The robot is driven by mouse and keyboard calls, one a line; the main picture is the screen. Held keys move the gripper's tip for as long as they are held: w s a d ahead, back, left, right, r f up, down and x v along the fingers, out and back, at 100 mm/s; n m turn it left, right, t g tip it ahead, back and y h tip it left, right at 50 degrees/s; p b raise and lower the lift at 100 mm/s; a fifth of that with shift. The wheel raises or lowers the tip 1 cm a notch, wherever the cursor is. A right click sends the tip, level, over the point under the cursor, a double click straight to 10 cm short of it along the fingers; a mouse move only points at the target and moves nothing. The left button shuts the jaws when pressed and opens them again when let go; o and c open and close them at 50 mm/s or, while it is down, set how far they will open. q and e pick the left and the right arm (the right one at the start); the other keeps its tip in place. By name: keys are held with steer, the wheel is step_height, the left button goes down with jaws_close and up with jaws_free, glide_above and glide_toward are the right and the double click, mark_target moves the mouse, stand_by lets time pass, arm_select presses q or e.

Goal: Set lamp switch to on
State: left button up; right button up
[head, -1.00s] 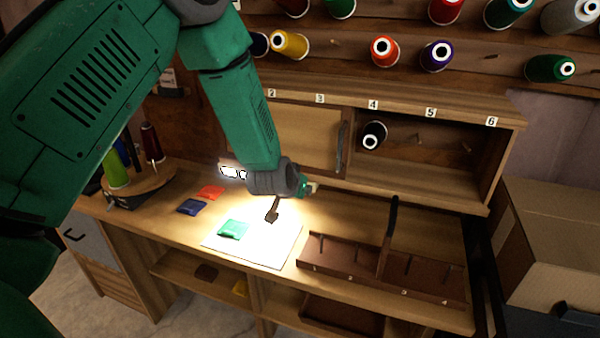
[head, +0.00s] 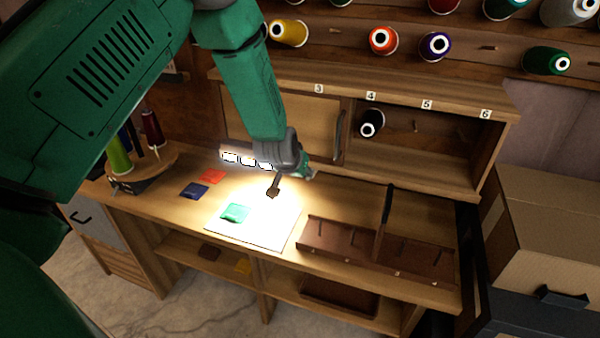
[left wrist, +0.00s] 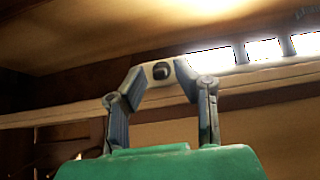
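The lamp (head: 248,160) is a bar with bright white segments under the cabinet, and it is lit. In the left wrist view its lit segments (left wrist: 262,51) show at the upper right. The lamp switch (left wrist: 161,70) is a small dark knob on a pale plate at the end of the bar. My left gripper (left wrist: 159,72) has its fingers spread, one on each side of the knob. I cannot tell whether they touch it. In the head view my left gripper (head: 305,173) is at the right end of the lamp, hiding the switch. My right gripper is out of view.
A green cloth (head: 236,213) lies on a bright pale mat (head: 270,238). Orange (head: 211,176) and blue (head: 194,191) cloths lie to its left. A brown divided tray (head: 330,239) sits to the right. The cabinet (head: 285,130) stands close behind the gripper, with thread spools above.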

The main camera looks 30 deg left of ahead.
arm_select(q)
steer(key=v, duration=1.1)
steer(key=shift+s+r, duration=0.2)
steer(key=shift+r, duration=0.1)
steer(key=shift+f, duration=0.1)
